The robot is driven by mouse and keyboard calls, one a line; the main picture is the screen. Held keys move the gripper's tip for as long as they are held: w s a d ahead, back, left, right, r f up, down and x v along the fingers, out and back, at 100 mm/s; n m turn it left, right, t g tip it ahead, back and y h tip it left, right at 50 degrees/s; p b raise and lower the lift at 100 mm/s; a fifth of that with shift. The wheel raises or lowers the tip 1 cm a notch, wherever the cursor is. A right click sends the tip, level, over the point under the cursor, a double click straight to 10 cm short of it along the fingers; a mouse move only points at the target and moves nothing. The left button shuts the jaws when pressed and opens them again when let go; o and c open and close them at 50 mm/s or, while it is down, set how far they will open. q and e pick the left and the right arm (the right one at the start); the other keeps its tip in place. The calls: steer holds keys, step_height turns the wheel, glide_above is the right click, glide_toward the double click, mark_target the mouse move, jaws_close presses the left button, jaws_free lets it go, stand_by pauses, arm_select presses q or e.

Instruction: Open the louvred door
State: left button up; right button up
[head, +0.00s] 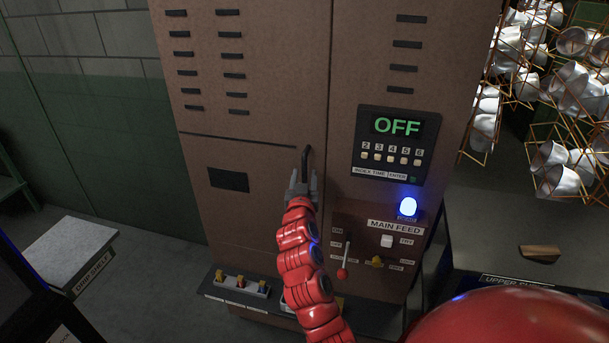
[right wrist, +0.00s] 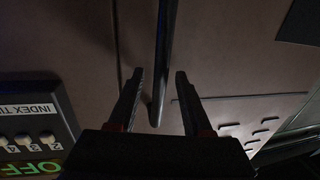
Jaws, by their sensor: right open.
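The louvred door (head: 262,130) is the tall brown left panel of the cabinet, with rows of dark slots, and it looks shut. Its dark upright handle (head: 308,160) is near the seam on the door's right side. My right gripper (head: 304,180) is open at the handle's lower part. In the right wrist view the handle (right wrist: 164,50) runs as a dark bar into the gap between the two open fingers (right wrist: 160,78). I cannot tell whether a finger touches it. My left gripper is not in view.
Right of the door are an OFF display panel (head: 397,143), a blue lamp (head: 408,207) and the MAIN FEED box (head: 375,235) with a lever. A ledge with switches (head: 240,286) juts out below. A drip shelf (head: 70,255) stands left; wire racks of metal pots (head: 560,100) hang right.

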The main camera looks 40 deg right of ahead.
jaws_close()
stand_by(1.4)
